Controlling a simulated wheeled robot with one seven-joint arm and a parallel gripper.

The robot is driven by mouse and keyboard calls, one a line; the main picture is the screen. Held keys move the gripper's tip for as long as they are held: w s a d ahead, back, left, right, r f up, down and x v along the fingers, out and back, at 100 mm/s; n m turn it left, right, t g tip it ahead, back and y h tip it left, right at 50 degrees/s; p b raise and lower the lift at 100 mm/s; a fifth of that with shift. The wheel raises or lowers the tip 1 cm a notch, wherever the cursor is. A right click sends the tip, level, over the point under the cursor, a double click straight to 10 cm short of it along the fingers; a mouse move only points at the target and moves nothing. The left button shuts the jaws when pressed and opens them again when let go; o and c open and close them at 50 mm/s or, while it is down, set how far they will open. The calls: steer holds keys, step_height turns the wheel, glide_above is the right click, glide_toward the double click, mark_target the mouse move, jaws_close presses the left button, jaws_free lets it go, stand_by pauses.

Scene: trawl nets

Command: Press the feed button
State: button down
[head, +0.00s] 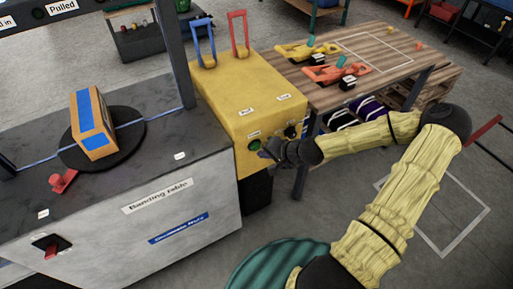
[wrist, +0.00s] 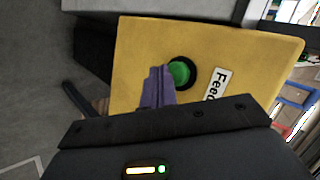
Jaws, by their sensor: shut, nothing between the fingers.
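The green feed button (wrist: 180,72) sits in a black ring on the front face of the yellow box (wrist: 140,45), beside a white "Feed" label (wrist: 217,85). In the head view the button (head: 254,145) is on the box's upright side, left of my gripper. My gripper (head: 268,153) is shut and empty, its purple fingertips close to the button. In the wrist view the fingers (wrist: 160,75) overlap the button's left edge. I cannot tell whether they touch it.
The grey banding table (head: 170,205) with an orange-and-blue box (head: 95,135) stands left. A blue handle (head: 203,45) and a red handle (head: 238,35) rise from the yellow box. A wooden table (head: 385,50) with tools is behind.

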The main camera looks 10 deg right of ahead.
steer(key=s, duration=0.1)
steer(key=s+d, duration=0.1)
steer(key=s, duration=0.2)
steer(key=shift+s+d, duration=0.25)
steer(key=shift+s, duration=0.1)
stand_by(0.8)
steer(key=s+a+r+n+g+h, duration=0.1)
steer(key=s+r+n+g+h, duration=0.3)
steer(key=s+n+g, duration=0.3)
steer(key=s+r+t+h+p, duration=0.1)
steer(key=s+r+p, duration=0.1)
steer(key=r+p, duration=0.5)
steer(key=s+r+t+h+p, duration=0.1)
steer(key=s+r+p, duration=0.2)
steer(key=r+p, duration=0.5)
steer(key=w+v, duration=0.2)
steer(key=v, duration=0.9)
steer(key=shift+a+r, duration=0.3)
steer(key=shift+r, duration=0.05)
